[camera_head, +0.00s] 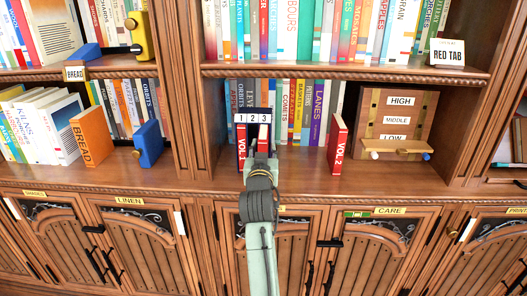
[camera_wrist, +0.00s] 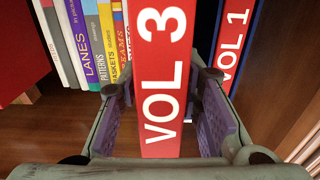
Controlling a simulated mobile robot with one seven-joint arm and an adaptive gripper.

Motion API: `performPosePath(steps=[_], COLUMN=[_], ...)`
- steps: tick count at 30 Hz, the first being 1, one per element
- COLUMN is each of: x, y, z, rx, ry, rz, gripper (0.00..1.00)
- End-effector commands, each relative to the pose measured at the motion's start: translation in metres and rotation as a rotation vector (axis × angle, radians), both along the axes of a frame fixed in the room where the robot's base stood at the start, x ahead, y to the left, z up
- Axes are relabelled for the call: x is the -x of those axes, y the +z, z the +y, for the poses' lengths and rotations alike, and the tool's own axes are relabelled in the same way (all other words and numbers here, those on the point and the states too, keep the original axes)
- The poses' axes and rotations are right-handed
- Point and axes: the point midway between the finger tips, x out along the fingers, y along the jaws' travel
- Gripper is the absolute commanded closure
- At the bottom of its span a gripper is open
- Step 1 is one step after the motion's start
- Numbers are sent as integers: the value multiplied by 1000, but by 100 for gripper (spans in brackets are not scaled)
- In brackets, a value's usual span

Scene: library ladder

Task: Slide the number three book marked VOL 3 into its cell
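The VOL 3 book (camera_wrist: 160,80), red with white letters, stands upright between the fingers of my gripper (camera_wrist: 160,95). In the head view my gripper (camera_head: 262,147) is at the dark blue holder (camera_head: 253,112) labelled 1, 2, 3, and the red book (camera_head: 264,131) shows under the 3. The red VOL 1 book (camera_head: 241,142) stands in the cell under 1; in the wrist view its spine (camera_wrist: 232,45) lies farther back than that of VOL 3. My gripper hides how deep VOL 3 sits.
The red VOL 2 book (camera_head: 337,146) stands apart on the shelf to the right. A wooden HIGH/MIDDLE/LOW board (camera_head: 398,122) is farther right. Coloured books (camera_head: 300,112) line the back. A cabinet upright (camera_head: 205,110) stands left of the holder. Bare shelf lies between holder and VOL 2.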

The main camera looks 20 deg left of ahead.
Motion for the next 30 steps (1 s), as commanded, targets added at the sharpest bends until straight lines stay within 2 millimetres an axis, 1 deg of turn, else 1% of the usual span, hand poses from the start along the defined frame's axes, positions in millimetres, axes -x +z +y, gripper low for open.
performPosePath(steps=[1,4,12,16,20,27,30], x=[0,0,0,7,26,76,93], y=[-1,-1,-3,-3,-3,-2,-2], z=[0,0,0,-2,-7,-22,-26], rx=[0,1,3,3,2,1,1], ry=[0,0,0,0,1,0,1], rz=[1,2,5,5,4,4,3], gripper=[62,55,55,55,55,55,55])
